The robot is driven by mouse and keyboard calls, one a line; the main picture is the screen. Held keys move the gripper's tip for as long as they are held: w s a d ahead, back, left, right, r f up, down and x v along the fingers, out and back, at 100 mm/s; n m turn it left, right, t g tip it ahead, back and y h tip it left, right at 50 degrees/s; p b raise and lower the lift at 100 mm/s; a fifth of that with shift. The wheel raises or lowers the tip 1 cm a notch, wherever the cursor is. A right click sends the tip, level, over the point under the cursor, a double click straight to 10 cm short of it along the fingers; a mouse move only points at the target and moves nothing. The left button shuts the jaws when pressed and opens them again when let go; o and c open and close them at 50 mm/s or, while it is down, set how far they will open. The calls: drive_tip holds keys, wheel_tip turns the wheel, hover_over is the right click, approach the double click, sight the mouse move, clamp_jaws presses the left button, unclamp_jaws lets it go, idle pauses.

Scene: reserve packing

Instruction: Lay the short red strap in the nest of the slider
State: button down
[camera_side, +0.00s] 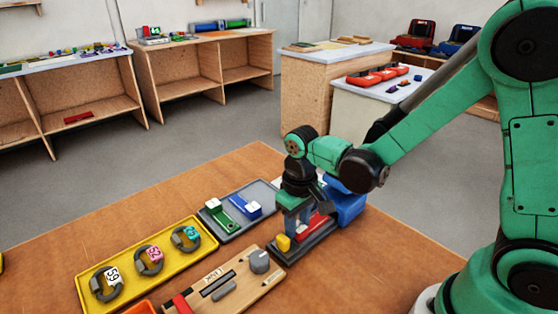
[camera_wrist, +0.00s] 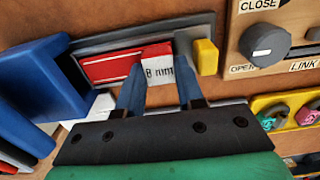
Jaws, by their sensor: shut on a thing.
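The short red strap (camera_wrist: 112,66) has a white end marked "8 mm". In the wrist view it lies in line with the long grey slider (camera_wrist: 195,32), over its channel. The slider has a yellow block (camera_wrist: 206,57) at one end. My gripper (camera_wrist: 158,72) is shut on the strap near its white end. In the side view my gripper (camera_side: 298,226) is low over the slider (camera_side: 312,243), with the red strap (camera_side: 315,222) partly hidden behind the fingers. I cannot tell whether the strap touches the slider's floor.
A blue bin (camera_side: 348,207) stands close behind the slider. A wooden panel (camera_side: 240,290) with a grey knob is in front. A grey tray (camera_side: 266,190) with green and blue tagged pieces and a yellow tray (camera_side: 205,235) with tagged rings lie left. Bare table lies right.

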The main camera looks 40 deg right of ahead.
drive_tip(key=shift+c, duration=1.5)
unclamp_jaws()
drive_tip(key=shift+a, duration=0.1)
drive_tip(key=shift+c, duration=0.2)
drive_tip(key=shift+o, duration=0.5)
drive_tip(key=shift+r, duration=3.6)
drive_tip(key=s+d+r+t, duration=0.3)
drive_tip(key=r+t, duration=0.1)
drive_tip(key=t, duration=0.3)
drive_tip(key=shift+s, duration=0.25)
